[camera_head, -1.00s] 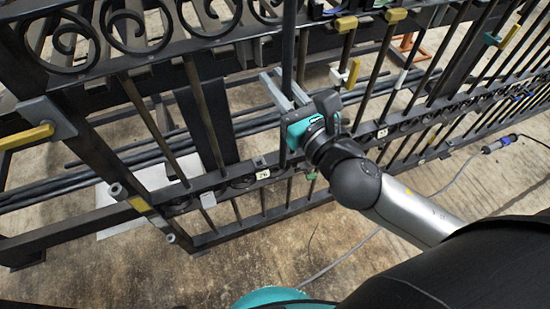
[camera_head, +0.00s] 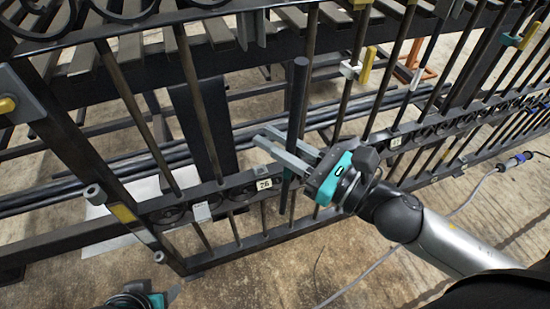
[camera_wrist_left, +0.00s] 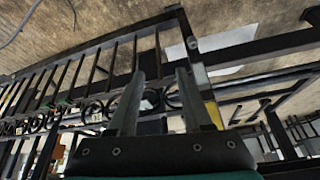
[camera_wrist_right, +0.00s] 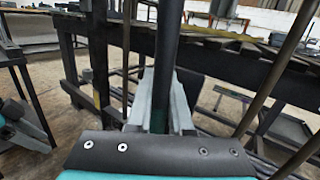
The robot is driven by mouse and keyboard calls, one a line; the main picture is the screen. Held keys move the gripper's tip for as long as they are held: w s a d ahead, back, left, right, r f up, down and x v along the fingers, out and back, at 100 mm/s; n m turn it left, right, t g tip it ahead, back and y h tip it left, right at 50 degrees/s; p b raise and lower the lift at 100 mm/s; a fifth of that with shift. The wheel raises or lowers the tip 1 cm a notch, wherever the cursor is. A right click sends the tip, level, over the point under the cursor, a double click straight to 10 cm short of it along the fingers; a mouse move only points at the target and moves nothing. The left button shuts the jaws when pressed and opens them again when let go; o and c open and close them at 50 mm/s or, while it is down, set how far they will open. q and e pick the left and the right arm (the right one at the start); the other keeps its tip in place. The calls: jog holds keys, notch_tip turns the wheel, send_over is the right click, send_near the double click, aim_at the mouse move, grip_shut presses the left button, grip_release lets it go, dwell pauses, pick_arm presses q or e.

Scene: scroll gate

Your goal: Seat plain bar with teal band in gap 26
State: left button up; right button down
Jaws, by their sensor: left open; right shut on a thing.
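The plain dark bar (camera_head: 297,105) stands nearly upright, slightly tilted, in front of the gate; its top end is free. My right gripper (camera_head: 283,145) is shut on it at mid-length; it also shows between the fingers in the right wrist view (camera_wrist_right: 164,55). A teal tint shows on the bar just below the fingers. The label 26 (camera_head: 264,184) sits on the lower rail, just left of the bar's lower part. I cannot tell whether the lower end is in the gap. My left gripper (camera_wrist_left: 158,95) is open and empty; in the head view its body is at the bottom left.
The gate's upright bars (camera_head: 203,100) stand either side of the held bar. The scrolled lower rail (camera_head: 225,190) runs across. Yellow-handled clamps (camera_head: 366,66) are on the bars to the right. A cable (camera_head: 460,205) lies on the floor. Open floor is in front.

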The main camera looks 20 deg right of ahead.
pick_arm(q)
jog(key=shift+b+v, duration=0.35)
jog(key=shift+v, duration=0.8)
pick_arm(e)
jog(key=w+f, duration=0.1)
jog(key=w, duration=1.4)
jog(key=shift+w+a+f+n+g+y, duration=0.15)
jog(key=shift+a+f+n+g+y, duration=0.15)
jog(key=shift+a+f+y, duration=0.1)
pick_arm(q)
jog(key=shift+w+d, duration=0.15)
jog(key=shift+w, duration=0.05)
jog(key=shift+w, duration=0.1)
